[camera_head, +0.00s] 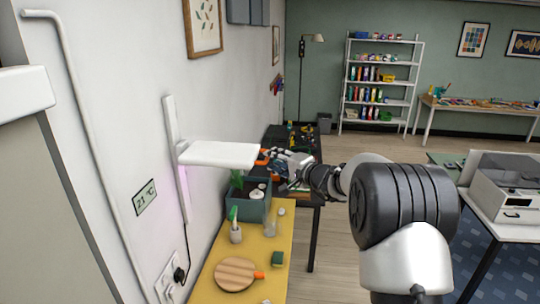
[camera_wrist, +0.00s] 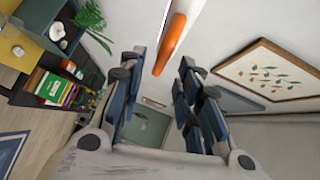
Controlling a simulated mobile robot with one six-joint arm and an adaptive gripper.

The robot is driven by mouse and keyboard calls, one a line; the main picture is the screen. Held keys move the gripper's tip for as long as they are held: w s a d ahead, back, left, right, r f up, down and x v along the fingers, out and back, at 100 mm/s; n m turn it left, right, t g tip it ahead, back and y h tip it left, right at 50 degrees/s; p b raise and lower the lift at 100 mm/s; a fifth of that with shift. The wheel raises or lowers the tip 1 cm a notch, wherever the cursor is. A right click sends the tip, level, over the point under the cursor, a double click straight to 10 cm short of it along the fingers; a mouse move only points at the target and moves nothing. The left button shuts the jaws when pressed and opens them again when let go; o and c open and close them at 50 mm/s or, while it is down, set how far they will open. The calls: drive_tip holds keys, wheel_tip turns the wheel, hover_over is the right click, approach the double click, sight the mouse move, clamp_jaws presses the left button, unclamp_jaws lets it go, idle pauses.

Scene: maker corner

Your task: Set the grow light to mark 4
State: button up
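The grow light (camera_head: 218,154) is a flat white panel sticking out from a white upright rail (camera_head: 171,125) on the left wall. A pinkish glow shows on the wall below it. Marks on the rail are too small to read. An orange handle (camera_head: 262,157) sits at the panel's free end. My gripper (camera_head: 277,158) is just to the right of this handle. In the wrist view my gripper (camera_wrist: 162,64) is open, and the orange handle (camera_wrist: 170,43) shows between and ahead of the fingertips. I cannot tell whether the fingers touch it.
Below the light, a planter box (camera_head: 252,207) with a plant stands on a yellow-topped bench (camera_head: 228,257). A cup (camera_head: 236,233), a green block (camera_head: 277,258) and a round wooden board (camera_head: 235,274) are also there. A framed picture (camera_wrist: 275,73) hangs on the wall.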

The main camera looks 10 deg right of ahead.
drive_tip(key=shift+p+x, duration=0.3)
drive_tip(key=shift+x, duration=1.45)
drive_tip(key=shift+c, duration=0.5)
clamp_jaws()
